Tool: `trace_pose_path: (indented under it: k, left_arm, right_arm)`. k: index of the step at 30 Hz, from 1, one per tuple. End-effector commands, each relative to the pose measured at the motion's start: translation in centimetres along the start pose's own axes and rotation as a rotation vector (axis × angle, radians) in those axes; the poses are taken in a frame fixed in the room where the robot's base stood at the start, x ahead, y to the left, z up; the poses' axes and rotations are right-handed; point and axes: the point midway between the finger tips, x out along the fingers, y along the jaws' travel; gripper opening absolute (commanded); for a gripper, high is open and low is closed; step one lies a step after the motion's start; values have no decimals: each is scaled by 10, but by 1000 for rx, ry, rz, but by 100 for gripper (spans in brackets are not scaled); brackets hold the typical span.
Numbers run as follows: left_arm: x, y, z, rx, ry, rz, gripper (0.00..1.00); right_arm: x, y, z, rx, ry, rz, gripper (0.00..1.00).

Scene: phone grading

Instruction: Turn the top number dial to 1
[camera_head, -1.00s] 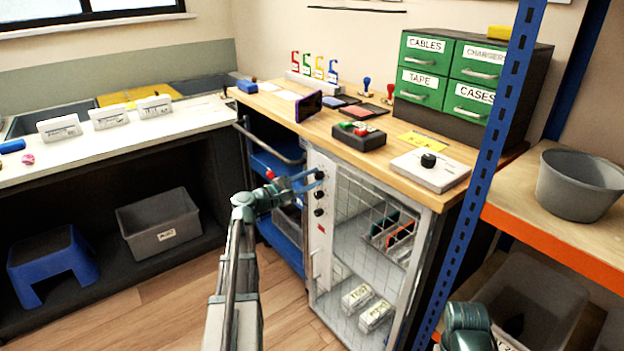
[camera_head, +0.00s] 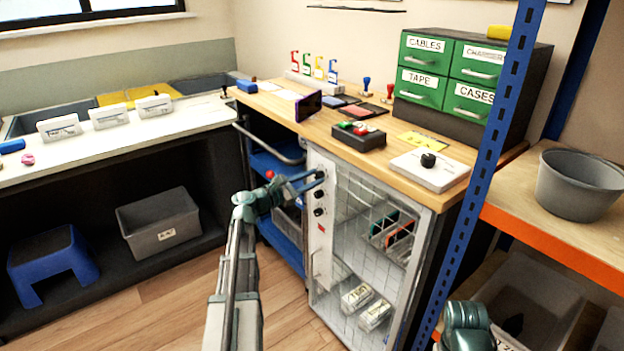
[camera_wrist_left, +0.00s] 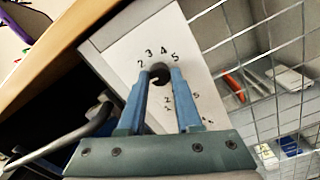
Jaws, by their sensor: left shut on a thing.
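The top number dial (camera_wrist_left: 160,72) is a dark round knob on the white panel (camera_wrist_left: 125,35) of the wire cabinet. The numbers 2, 3, 4 and 5 show around it; no 1 is readable beside it. My left gripper (camera_wrist_left: 161,78) is shut on the dial, one blue finger on each side. In the head view the left gripper (camera_head: 318,177) reaches the panel's upper part from the left. Where the dial points cannot be told. A lower dial (camera_head: 319,211) sits beneath it, its numbers partly hidden by the fingers in the wrist view. My right gripper's fingers are out of view.
The cabinet's wire mesh door (camera_head: 365,240) is right of the panel. The wooden worktop (camera_head: 290,115) overhangs above. A blue trolley (camera_head: 275,165) with a grey handle stands close left of the gripper. A blue shelf post (camera_head: 490,150) rises at the right.

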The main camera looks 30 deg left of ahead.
Motion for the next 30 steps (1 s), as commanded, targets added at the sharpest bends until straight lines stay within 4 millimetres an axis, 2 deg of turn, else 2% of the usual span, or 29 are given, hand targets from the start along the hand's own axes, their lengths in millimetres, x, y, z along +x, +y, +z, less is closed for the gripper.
trace_pose_path:
  k: [10,11,15,16,25,30]
  left_arm:
    - [0,0,0,-2,2,0,0]
    - [0,0,0,-2,2,-1,35]
    - [0,0,0,-2,1,-1,60]
    - [0,0,0,-2,1,-1,63]
    - [-2,0,0,-2,0,0,63]
    - [-22,-1,0,-2,1,2,63]
  right_arm:
    - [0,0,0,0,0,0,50]
    - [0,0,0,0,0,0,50]
    - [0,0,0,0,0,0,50]
    - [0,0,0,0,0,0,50]
    - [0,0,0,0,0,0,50]
    - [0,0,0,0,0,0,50]
